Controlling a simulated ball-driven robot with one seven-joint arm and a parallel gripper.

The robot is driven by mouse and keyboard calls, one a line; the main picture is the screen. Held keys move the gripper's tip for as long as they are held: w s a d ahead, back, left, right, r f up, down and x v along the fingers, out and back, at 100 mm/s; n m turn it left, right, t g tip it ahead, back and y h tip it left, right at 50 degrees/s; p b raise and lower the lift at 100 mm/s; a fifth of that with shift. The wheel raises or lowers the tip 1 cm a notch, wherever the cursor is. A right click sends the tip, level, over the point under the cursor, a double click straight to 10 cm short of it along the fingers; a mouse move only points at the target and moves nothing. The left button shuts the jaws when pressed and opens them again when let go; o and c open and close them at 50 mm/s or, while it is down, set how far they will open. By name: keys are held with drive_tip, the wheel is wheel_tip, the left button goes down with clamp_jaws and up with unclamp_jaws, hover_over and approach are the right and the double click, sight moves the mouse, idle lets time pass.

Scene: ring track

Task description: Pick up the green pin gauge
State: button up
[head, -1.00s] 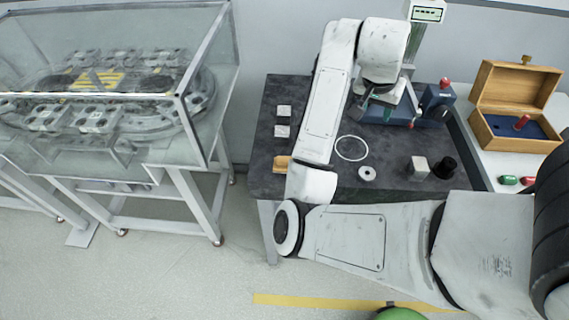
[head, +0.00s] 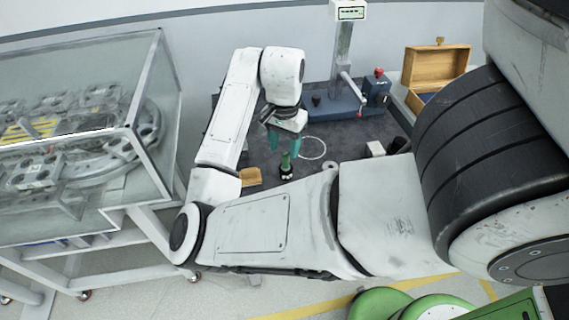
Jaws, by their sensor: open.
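The green pin gauge (head: 286,161) appears as a small upright green pin with a dark lower end, standing on the dark bench top (head: 345,135). My gripper (head: 285,146) points down just above the pin, with its teal fingers apart. The fingertips show to the left and right of the pin's top in the picture. I cannot tell whether they touch it or how far down they reach. The gripper is open and holds nothing.
A white ring (head: 312,140) and a small pale disc (head: 330,165) lie right of the pin. A light block (head: 375,149) and a black cylinder (head: 397,145) are farther right. A tan block (head: 250,177) lies left. A blue-based measuring stand (head: 335,104) and open wooden box (head: 428,66) stand behind.

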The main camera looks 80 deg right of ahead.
sight(286, 154)
drive_tip(key=shift+s+a+f+b, duration=0.1)
drive_tip(key=shift+f+b, duration=0.05)
drive_tip(key=shift+f, duration=1.15)
drive_tip(key=shift+s+f+b, duration=0.1)
drive_tip(key=shift+f+b, duration=0.05)
drive_tip(key=shift+f, duration=1.15)
drive_tip(key=shift+c, duration=0.3)
clamp_jaws()
